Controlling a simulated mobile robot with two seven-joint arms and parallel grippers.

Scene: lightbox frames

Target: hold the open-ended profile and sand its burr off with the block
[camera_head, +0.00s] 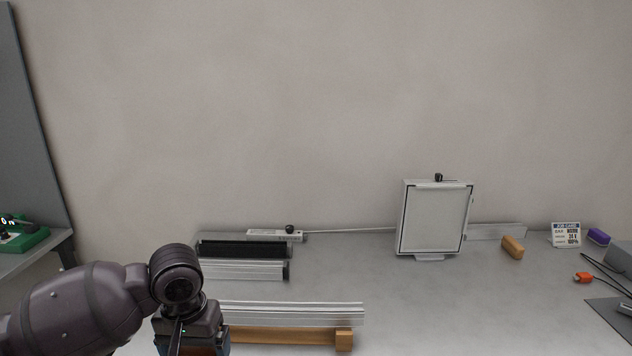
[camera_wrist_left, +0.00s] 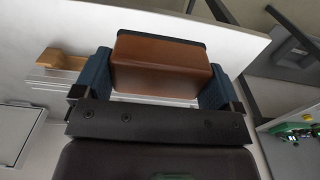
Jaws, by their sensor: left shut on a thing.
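My left gripper (camera_head: 192,346) is low at the left of the bench in the head view. In the left wrist view its blue fingers (camera_wrist_left: 158,85) are shut on a brown block (camera_wrist_left: 160,65) with a dark strip along its far edge. A silver ribbed profile (camera_head: 295,314) lies across a wooden support (camera_head: 343,340) just right of this gripper. Another silver profile (camera_head: 243,270) and a black one (camera_head: 245,249) lie behind it. I cannot tell which profile is open-ended, and no burr is discernible. My right gripper is not in view.
A white framed panel (camera_head: 433,217) stands at the back. To its right are a tan block (camera_head: 513,247), a job card (camera_head: 566,234), a purple block (camera_head: 598,236) and an orange connector (camera_head: 583,277). The bench (camera_head: 450,310) is clear at front centre-right.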

